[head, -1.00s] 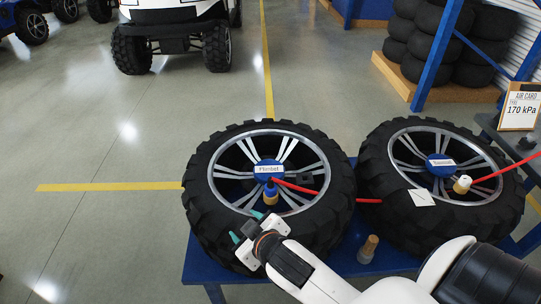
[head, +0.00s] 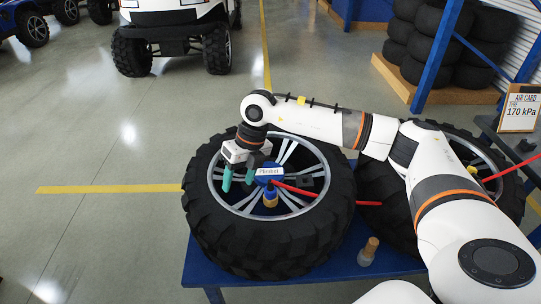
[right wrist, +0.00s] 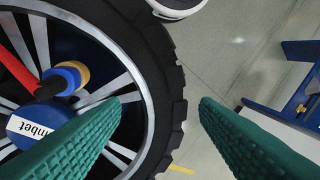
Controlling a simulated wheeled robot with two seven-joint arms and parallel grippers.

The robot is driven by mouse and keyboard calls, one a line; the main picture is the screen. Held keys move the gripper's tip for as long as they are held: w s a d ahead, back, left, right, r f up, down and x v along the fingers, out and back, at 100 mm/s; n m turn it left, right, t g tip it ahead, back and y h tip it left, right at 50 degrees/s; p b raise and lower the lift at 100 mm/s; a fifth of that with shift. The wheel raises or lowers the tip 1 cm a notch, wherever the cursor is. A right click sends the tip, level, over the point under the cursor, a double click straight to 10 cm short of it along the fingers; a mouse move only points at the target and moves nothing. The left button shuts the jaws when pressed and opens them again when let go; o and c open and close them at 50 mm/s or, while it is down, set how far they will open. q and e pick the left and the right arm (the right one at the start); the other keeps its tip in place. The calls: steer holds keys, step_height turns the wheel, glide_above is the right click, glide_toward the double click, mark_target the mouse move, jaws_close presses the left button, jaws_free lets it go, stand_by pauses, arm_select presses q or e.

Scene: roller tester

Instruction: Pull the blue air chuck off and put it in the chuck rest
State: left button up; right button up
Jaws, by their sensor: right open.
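The blue air chuck (head: 270,196), with a brass-coloured end, sits on the left wheel (head: 325,225) just below its blue hub cap. A red hose runs from it. It also shows at the left of the right wrist view (right wrist: 68,77). My right gripper (head: 239,171) is over the left part of that wheel's rim, left of the hub and the chuck. Its teal fingers are apart and empty, and the chuck is outside them. I cannot make out the chuck rest for certain. My left gripper is not in view.
The wheels lie on a blue stand (head: 225,270). My right arm covers much of the right wheel (head: 510,198). A small wooden-topped piece (head: 368,251) stands at the stand's front. A 170 kPa card (head: 520,107) is at the right. The floor to the left is clear.

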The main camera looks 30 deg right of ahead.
mark_target(271, 181)
steer(key=d+h, duration=0.1)
steer(key=d, duration=0.2)
steer(key=d+r+h, duration=0.1)
steer(key=d, duration=0.2)
steer(key=d+r+m+h, duration=0.1)
steer(key=d, duration=0.1)
steer(key=shift+w+d+g, duration=0.1)
steer(key=shift+d+g, duration=0.2)
steer(key=shift+d, duration=0.1)
steer(key=shift+d+f+h, duration=0.1)
steer(key=shift+d+h, duration=0.15)
steer(key=shift+h, duration=0.05)
step_height(271, 181, down, 12)
steer(key=shift+r, duration=0.2)
jaws_close()
steer(key=shift+a+r+p, duration=0.1)
steer(key=shift+r+p, duration=0.6)
steer(key=shift+p, duration=0.05)
